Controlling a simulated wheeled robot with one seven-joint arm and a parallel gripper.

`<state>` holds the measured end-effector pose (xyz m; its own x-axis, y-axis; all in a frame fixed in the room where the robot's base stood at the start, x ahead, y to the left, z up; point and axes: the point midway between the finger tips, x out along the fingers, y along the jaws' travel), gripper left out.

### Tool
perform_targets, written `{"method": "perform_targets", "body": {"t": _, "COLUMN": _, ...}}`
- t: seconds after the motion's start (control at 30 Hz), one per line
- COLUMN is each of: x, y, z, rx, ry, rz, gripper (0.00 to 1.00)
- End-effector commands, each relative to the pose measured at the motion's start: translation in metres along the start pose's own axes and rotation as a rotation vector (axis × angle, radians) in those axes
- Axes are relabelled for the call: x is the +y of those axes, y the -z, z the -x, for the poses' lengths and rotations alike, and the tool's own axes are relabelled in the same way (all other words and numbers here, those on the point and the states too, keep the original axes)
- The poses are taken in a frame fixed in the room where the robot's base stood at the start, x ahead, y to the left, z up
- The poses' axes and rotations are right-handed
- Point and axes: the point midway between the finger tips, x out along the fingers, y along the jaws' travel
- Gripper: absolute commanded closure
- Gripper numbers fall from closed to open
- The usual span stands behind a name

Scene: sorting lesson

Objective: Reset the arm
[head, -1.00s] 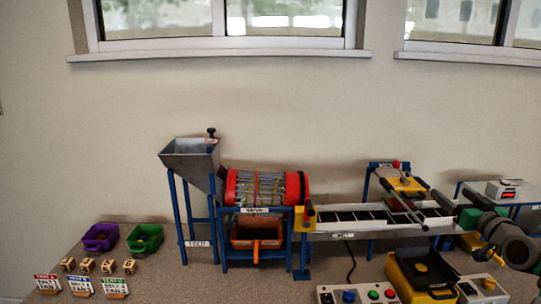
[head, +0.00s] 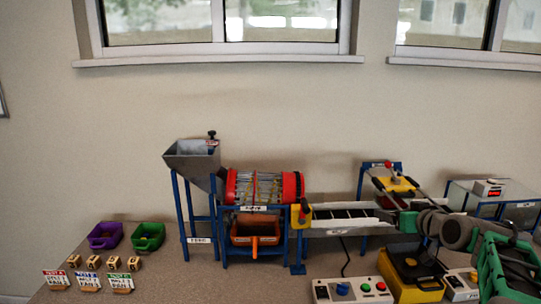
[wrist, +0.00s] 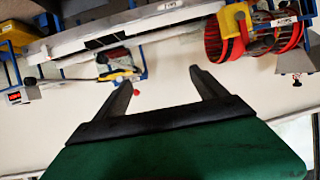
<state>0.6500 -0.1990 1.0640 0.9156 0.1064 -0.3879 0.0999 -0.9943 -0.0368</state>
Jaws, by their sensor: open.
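My gripper (wrist: 162,92) shows in the wrist view with its two dark fingers spread and nothing between them. The wrist view appears upside down, with the wall behind the fingers and the machine along the top. In the head view my arm, with grey joints and a green part, reaches in from the right above the yellow and black box. The fingertips cannot be made out clearly there.
A hopper (head: 195,160), a red-ended drum (head: 262,188) and a conveyor (head: 340,222) stand along the wall. A control box (head: 352,291) and a yellow box (head: 384,268) stand in front. Purple (head: 105,236) and green (head: 148,236) bins, blocks and cards are at left.

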Motion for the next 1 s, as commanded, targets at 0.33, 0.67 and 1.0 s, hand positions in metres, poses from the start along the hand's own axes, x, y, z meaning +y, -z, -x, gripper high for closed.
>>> {"method": "perform_targets", "body": {"t": 0.33, "x": -0.184, "y": -0.109, "z": 0.11, "rx": -0.569, "ry": -0.002, "rz": -0.015, "gripper": 0.18}}
{"method": "perform_targets", "body": {"t": 0.67, "x": -0.228, "y": -0.208, "z": 0.219, "rx": -0.887, "ry": -0.089, "rz": -0.042, "gripper": 0.18}}
{"method": "perform_targets", "body": {"t": 1.0, "x": -0.227, "y": -0.209, "z": 0.219, "rx": -0.89, "ry": -0.09, "rz": -0.044, "gripper": 0.18}}
